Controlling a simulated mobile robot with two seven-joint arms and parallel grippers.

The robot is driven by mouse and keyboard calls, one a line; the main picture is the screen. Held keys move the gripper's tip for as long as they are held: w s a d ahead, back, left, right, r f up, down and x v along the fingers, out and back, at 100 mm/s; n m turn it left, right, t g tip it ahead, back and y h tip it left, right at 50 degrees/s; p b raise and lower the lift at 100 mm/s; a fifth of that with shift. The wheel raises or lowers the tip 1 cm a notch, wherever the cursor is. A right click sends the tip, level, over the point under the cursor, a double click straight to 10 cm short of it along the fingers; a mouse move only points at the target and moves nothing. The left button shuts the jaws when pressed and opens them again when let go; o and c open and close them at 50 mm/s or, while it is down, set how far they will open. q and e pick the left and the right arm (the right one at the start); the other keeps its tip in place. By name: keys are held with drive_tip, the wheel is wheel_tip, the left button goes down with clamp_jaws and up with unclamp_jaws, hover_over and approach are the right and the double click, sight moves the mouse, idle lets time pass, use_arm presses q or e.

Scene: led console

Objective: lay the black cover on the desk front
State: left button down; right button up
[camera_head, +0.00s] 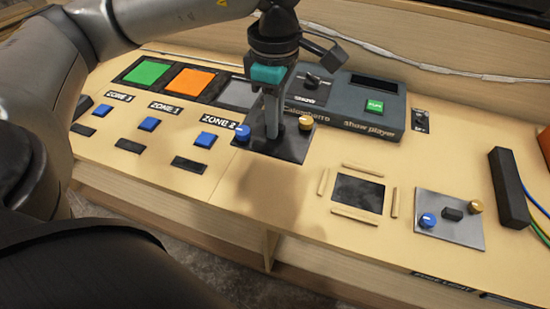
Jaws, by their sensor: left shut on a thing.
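The black cover (283,152) is a dark, flat, roughly square plate with a blue knob (243,132) near its left edge and a gold knob (306,122) near its right. My left gripper (271,132) points down over its middle, fingers shut on what looks like the cover's centre grip, which the fingers hide. I cannot tell whether the plate touches the desk or hangs just above it. The light wooden desk front (259,215) lies bare below it, with a soft shadow. My right gripper is not in view.
Right of the cover is a dark square (358,193) framed by wooden strips. Farther right are a silver plate (467,232) with knobs and a black block (508,188) with cables. Behind stands the show player box (377,124). Zone buttons (149,124) line the left.

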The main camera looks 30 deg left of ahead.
use_arm(q)
drive_tip(key=b, duration=0.2)
hover_over(275, 168)
wheel_tip(275, 168, down, 6)
drive_tip(key=shift+f, duration=0.15)
wheel_tip(275, 168, down, 3)
drive_tip(key=shift+f+b, duration=0.15)
drive_tip(key=shift+b, duration=0.3)
drive_tip(key=shift+f, duration=0.15)
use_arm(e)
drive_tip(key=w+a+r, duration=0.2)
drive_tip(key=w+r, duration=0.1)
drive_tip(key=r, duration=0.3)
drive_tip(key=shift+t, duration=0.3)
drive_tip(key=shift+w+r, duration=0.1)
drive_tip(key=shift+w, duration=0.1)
use_arm(q)
drive_tip(key=shift+f, duration=0.15)
drive_tip(key=c, duration=1.2)
unclamp_jaws()
drive_tip(key=o, duration=0.4)
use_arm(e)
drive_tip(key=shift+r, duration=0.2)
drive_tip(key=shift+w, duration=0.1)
